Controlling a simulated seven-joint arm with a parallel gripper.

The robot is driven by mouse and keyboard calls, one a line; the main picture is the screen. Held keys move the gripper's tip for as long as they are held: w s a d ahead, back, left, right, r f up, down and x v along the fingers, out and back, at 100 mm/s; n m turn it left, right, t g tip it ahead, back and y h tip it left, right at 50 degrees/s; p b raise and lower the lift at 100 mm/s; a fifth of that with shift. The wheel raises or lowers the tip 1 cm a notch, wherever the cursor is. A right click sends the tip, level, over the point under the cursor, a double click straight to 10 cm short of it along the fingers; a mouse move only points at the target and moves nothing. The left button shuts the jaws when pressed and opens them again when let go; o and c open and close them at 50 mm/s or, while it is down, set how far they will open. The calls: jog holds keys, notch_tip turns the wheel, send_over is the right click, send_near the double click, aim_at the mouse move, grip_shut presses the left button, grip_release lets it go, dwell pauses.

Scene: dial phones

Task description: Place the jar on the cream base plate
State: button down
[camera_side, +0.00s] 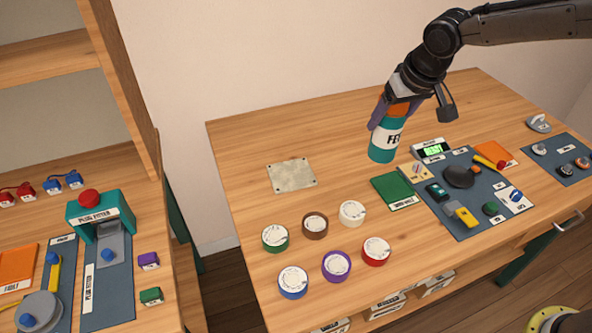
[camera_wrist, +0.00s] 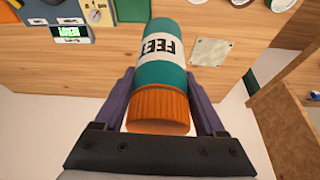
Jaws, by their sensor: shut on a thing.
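The jar (camera_side: 383,147) is teal with an orange lid and a white label with black letters. It is upright or nearly so, and it appears to be held above the table, right of the plate. It also shows in the wrist view (camera_wrist: 160,77), lid toward the camera. My gripper (camera_side: 392,113) is shut on the jar, with a purple finger on each side of it in the wrist view (camera_wrist: 162,95). The cream base plate (camera_side: 291,176) lies flat and bare on the table, with small dark dots at its corners. It also shows in the wrist view (camera_wrist: 211,52).
Several round dials (camera_side: 316,224) stand in front of the plate. A green pad (camera_side: 392,190) and a blue-grey panel with a scale (camera_side: 433,150) and tools lie to the right. A second bench with a teal press (camera_side: 100,212) stands at left. The table around the plate is clear.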

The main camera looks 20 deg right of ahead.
jog(key=a+n, duration=0.2)
jog(key=a, duration=0.8)
jog(key=w+a+f, duration=0.2)
jog(key=w+f, duration=0.4)
jog(key=w+a+f, duration=0.3)
jog(key=w+f, duration=0.2)
jog(key=f, duration=0.2)
jog(key=shift+w+a+f+y, duration=0.25)
jog(key=shift+w+a+y, duration=0.05)
jog(key=shift+w+y, duration=0.1)
jog(key=shift+f, duration=0.15)
grip_release()
jog(key=v, duration=1.2)
